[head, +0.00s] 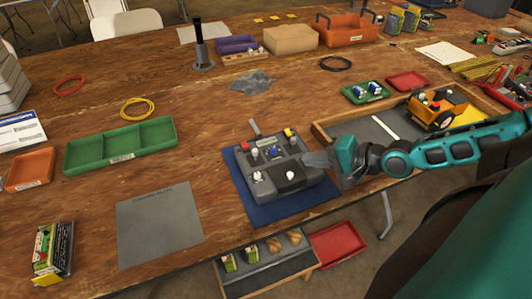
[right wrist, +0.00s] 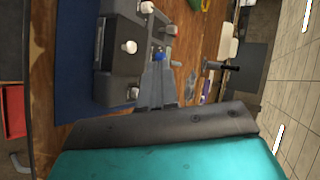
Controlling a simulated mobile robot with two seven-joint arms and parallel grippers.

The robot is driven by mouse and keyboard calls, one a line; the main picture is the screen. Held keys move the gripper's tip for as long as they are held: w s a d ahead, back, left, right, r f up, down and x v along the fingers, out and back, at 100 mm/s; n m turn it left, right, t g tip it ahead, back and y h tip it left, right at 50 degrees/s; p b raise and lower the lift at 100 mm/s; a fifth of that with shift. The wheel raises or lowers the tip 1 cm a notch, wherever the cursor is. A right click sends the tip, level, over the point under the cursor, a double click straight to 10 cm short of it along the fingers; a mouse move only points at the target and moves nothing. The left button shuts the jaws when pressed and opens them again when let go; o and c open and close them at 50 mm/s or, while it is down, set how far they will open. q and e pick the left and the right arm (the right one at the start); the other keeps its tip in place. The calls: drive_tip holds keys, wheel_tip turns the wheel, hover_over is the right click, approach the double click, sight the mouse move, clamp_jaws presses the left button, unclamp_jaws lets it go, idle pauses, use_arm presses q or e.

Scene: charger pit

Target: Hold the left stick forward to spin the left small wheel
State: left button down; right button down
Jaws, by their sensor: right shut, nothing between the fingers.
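A grey control box (head: 280,180) sits on a blue mat (head: 240,190). On its top are a front-left white-knobbed stick (head: 258,176), a front-right white knob (head: 290,175), another white knob (head: 254,153), a small blue part (head: 274,152) and red and yellow parts. My right gripper (head: 306,159) is shut and empty at the box's right side. In the right wrist view, its fingers (right wrist: 157,72) point at the box beside the blue part; contact is unclear. An orange vehicle (head: 437,109) stands in a wood-framed pit at right; its small wheels are not clear. My left gripper is out of view.
A grey sheet (head: 160,225) and a green divided tray (head: 120,146) lie left of the box. A small green tray (head: 366,92) and a red tray (head: 407,80) stand behind the pit. The table's front edge is close to the box.

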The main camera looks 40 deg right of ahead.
sight(255, 155)
drive_tip(key=shift+w+f, duration=0.1)
drive_tip(key=shift+w, duration=0.05)
drive_tip(key=shift+b+x, duration=1.05)
drive_tip(key=shift+x, duration=1.1)
drive_tip(key=b+x, duration=0.1)
drive_tip(key=x, duration=0.4)
drive_tip(key=shift+w+a+f, duration=0.15)
drive_tip(key=shift+w+a, duration=0.3)
drive_tip(key=shift+w, duration=0.3)
drive_tip(key=shift+w+a, duration=0.2)
drive_tip(key=shift+w, duration=0.3)
drive_tip(key=shift+w+a, duration=0.3)
drive_tip(key=shift+w, duration=0.45)
